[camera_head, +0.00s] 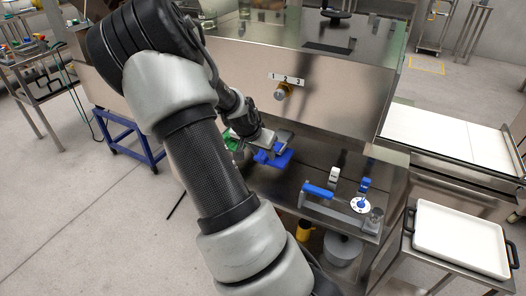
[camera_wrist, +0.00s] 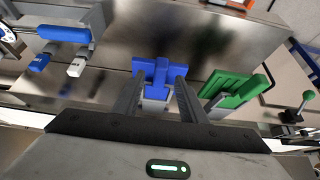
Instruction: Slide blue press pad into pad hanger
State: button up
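The blue press pad (camera_wrist: 158,69) is straight ahead of my gripper (camera_wrist: 159,88) in the wrist view, with its raised middle part between the two fingertips. The fingers look closed on that part. In the head view the blue pad (camera_head: 272,158) shows just below my gripper (camera_head: 268,140), over the steel shelf at the front of the machine. Whether the pad touches the shelf is unclear. A grey piece shows between the fingers, below the pad. A green pad (camera_wrist: 236,90) with a green handle is to the right; it is partly hidden in the head view (camera_head: 232,141). I cannot make out the pad hanger clearly.
A knob marked 1 2 3 (camera_head: 282,91) is on the steel front above. A white tray (camera_head: 460,238) stands at far right.

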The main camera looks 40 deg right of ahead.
jog(key=p+v, duration=0.5)
jog(key=shift+a+r, duration=0.1)
jog(key=shift+r, duration=0.2)
dwell(0.4)
dwell(0.5)
jog(key=s+a+r+n+t+y, duration=0.1)
jog(key=s+a+r+n+y, duration=0.15)
jog(key=a+r, duration=0.7)
jog(key=s+a+r+n+t+y, duration=0.15)
jog(key=a+r+n+y, duration=0.4)
jog(key=a, duration=0.75)
jog(key=s+a+r+n+h, duration=0.1)
jog(key=s+a+r+n, duration=0.3)
jog(key=s, duration=0.3)
jog(key=s+a+r+n+h, duration=0.1)
jog(key=s+a+r, duration=0.2)
jog(key=s+r, duration=0.3)
notch_tip(320, 180, up, 13)
jog(key=s+p, duration=0.1)
jog(key=p, duration=1.2)
jog(key=shift+s+f+t, duration=0.15)
jog(key=shift+s+t, duration=0.1)
jog(key=shift+t, duration=0.1)
